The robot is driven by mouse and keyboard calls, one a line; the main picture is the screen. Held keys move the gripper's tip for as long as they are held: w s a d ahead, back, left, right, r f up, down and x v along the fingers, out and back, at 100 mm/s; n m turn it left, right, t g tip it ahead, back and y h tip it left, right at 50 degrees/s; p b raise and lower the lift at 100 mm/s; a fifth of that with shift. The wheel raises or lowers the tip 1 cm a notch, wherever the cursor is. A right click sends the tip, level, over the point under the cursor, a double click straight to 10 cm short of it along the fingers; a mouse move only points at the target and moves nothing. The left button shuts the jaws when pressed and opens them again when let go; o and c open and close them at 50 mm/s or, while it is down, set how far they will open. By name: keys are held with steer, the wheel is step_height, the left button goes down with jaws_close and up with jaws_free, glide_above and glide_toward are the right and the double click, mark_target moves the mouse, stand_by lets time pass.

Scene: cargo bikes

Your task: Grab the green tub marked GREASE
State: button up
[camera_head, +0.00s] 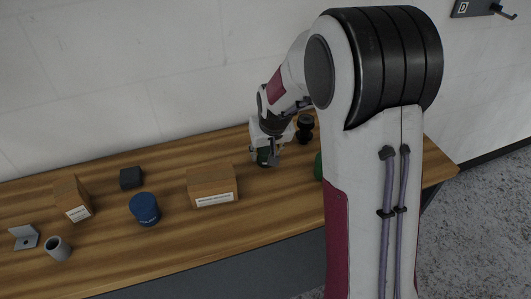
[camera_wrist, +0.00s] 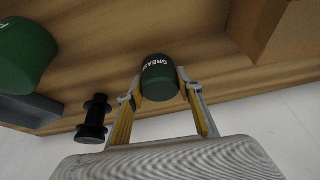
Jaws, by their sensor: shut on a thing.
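The green tub (camera_wrist: 160,80) marked GREASE is between the two fingers of my gripper (camera_wrist: 160,98) in the wrist view. The fingers press on its sides, one on each side. In the head view, my gripper (camera_head: 265,155) reaches down over the tub (camera_head: 265,158) at the back of the bench, and mostly hides it. I cannot tell whether the tub touches the bench top or is just above it.
The wooden bench (camera_head: 180,240) also bears a cardboard box (camera_head: 212,187), a blue tub (camera_head: 145,208), a black block (camera_head: 131,178), another box (camera_head: 73,199), a grey cup (camera_head: 57,248) and a bracket (camera_head: 24,237). A black spool (camera_head: 305,128) and another green tub (camera_wrist: 24,55) stand near my gripper.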

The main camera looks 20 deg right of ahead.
mark_target(265, 149)
steer(key=shift+r, duration=0.15)
steer(key=shift+r, duration=4.9)
